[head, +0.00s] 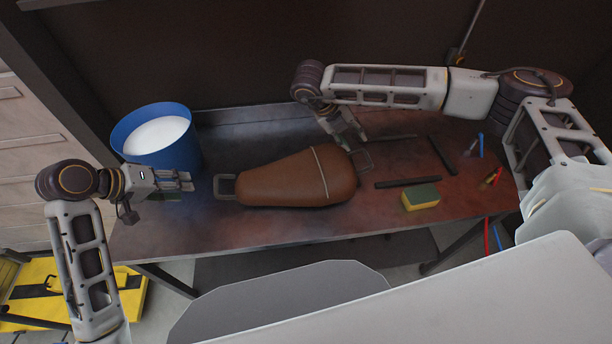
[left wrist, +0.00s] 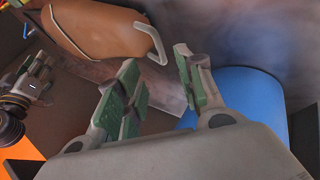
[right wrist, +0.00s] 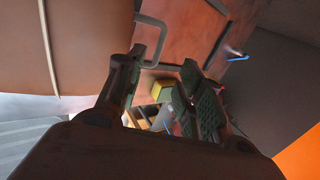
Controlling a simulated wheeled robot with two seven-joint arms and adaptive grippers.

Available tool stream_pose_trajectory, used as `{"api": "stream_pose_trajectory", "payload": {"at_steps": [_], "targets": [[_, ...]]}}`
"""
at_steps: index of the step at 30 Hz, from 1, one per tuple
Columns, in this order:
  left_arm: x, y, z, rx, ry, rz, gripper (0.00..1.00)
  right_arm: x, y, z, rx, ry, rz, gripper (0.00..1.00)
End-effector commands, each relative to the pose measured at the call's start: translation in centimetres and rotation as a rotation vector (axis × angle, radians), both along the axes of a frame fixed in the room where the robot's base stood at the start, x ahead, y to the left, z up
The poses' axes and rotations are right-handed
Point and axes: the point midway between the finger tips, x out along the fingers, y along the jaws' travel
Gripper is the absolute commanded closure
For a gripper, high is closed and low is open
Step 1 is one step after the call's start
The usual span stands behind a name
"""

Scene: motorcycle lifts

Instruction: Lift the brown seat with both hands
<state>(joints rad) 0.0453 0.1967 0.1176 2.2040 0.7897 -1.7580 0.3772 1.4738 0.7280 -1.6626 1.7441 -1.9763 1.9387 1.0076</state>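The brown seat (head: 290,181) lies on the workbench, with a light strap across it and a grey metal handle at each end. Its left handle (head: 224,186) is near my left gripper (head: 188,181), which is open and empty just left of it. The left wrist view shows the handle (left wrist: 152,42) beyond the spread fingers (left wrist: 158,85). My right gripper (head: 352,135) is above and behind the seat's right end, close to the right handle (head: 363,160). In the right wrist view the right handle (right wrist: 152,38) lies beyond the open, empty fingers (right wrist: 160,80).
A blue bucket (head: 182,159) with white contents stands behind my left gripper. A yellow-green sponge (head: 421,197), dark bars (head: 407,182) and small coloured tools (head: 480,146) lie to the right of the seat. The bench front (head: 300,229) is clear.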

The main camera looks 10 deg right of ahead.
Motion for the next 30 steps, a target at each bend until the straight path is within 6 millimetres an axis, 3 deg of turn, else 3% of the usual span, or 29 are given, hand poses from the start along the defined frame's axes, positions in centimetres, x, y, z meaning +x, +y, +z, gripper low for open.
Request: {"api": "stream_pose_trajectory", "payload": {"at_steps": [11,30], "targets": [[0.5,-0.7,-1.0,-0.002,0.001,0.000,0.63,-0.1,-0.7,-1.2,0.001,0.003,0.001,0.63],[3.2,-4.6,-6.7,-0.002,0.002,-0.001,0.63,-0.1,-4.8,-7.3,0.002,0.002,0.000,0.63]]}}
